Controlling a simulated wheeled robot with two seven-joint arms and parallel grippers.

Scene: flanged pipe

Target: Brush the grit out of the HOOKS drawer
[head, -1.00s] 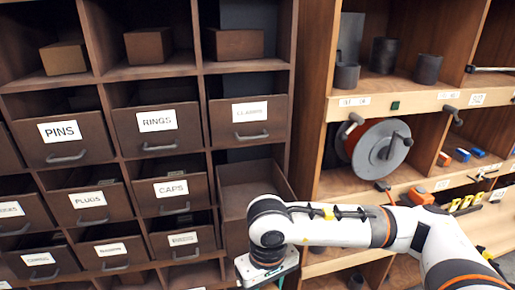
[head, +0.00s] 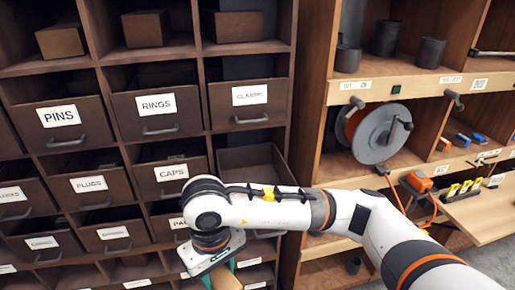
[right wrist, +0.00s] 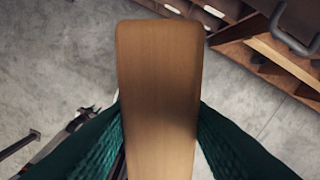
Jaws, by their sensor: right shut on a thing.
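My right gripper (head: 224,278) hangs low in front of the drawer cabinet, at the bottom edge of the head view. It is shut on a flat wooden piece, perhaps the brush handle (head: 226,280). In the right wrist view the wooden piece (right wrist: 158,90) stands between the green fingers; no bristles show. A drawer right of CAPS, below CLAMPS, is pulled out, and its open top (head: 250,160) shows above my right arm. Its front and label are hidden by my arm. No label clearly reads HOOKS, and I see no grit. My left gripper is not in view.
Labelled drawers such as PINS (head: 58,119), RINGS (head: 157,110), CLAMPS (head: 250,100) and CAPS (head: 172,178) surround the open drawer. To the right, shelves hold a cable reel (head: 382,133) and dark cups (head: 385,38). A wooden flap (head: 485,213) juts out at lower right. Floor shows below.

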